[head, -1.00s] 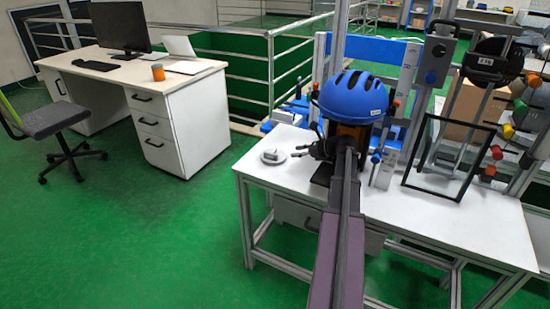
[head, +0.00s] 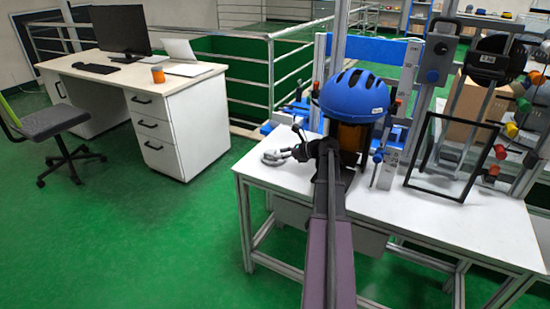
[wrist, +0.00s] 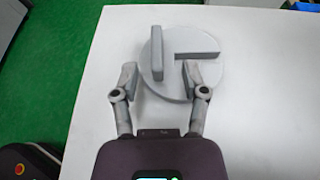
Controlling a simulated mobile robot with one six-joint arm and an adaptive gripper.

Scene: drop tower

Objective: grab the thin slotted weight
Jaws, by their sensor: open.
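The thin slotted weight is a pale grey round disc (wrist: 212,75) lying flat on the white table. It carries a narrow upright grey fin (wrist: 156,55) on its left part and a second raised bar with a dark edge on its right. My gripper (wrist: 158,72) is open, its two fingers pointing at the disc. The right fingertip overlaps the disc in the wrist view; the left one is just outside its left edge. The fin stands between and slightly beyond the tips. Contact cannot be told. In the head view my gripper (head: 280,156) partly covers the disc.
The white table (head: 440,229) has its left edge close to the disc. A blue helmet (head: 350,97) stands on a mount right of my gripper. A black frame (head: 457,158) stands further right. The tabletop right of the disc is clear in the wrist view.

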